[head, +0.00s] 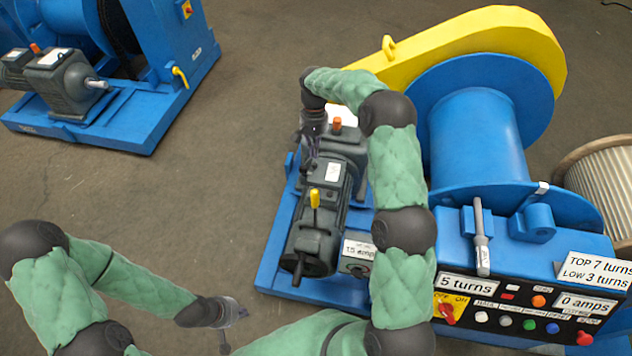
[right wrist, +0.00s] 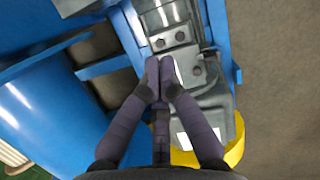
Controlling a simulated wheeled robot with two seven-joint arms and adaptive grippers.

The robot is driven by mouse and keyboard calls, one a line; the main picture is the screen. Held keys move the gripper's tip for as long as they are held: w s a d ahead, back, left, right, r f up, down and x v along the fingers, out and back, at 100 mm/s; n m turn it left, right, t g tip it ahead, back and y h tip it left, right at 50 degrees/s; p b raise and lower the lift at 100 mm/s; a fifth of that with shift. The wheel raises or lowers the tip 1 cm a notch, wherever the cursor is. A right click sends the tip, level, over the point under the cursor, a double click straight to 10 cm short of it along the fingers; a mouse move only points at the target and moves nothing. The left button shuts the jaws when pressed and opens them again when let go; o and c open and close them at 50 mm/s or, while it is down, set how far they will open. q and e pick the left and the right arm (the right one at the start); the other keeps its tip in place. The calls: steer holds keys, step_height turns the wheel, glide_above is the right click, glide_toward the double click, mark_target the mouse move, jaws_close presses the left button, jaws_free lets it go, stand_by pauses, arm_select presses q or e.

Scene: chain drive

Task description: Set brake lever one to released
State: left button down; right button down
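A winch with a blue frame (head: 268,268) and blue drum carries a dark grey motor and gearbox (head: 325,205) on its left side. A short yellow-handled lever (head: 314,199) stands upright on the motor. A grey-handled lever (head: 481,250) stands near the drum's front. No readable label tells me which is brake lever one. My right gripper (head: 309,150) is over the gearbox's far left end, left of an orange cap (head: 337,124). In the right wrist view its fingertips (right wrist: 160,68) are together above the grey housing (right wrist: 185,50), with nothing visible between them. My left gripper (head: 236,322) is open and empty over the floor.
A control panel (head: 520,310) with several buttons and signs is at the lower right. A yellow chain guard (head: 480,45) rises behind the gearbox. A second blue winch (head: 150,110) stands at the upper left. A cable reel (head: 600,180) is at the right. Floor between the winches is clear.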

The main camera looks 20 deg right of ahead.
steer(key=shift+f, duration=0.1)
steer(key=s+a+f+b, duration=0.2)
steer(key=s+f+b, duration=0.2)
steer(key=f, duration=0.5)
steer(key=shift+s+a+f+b, duration=0.25)
steer(key=shift+s+a+b, duration=0.15)
steer(key=shift+s, duration=0.5)
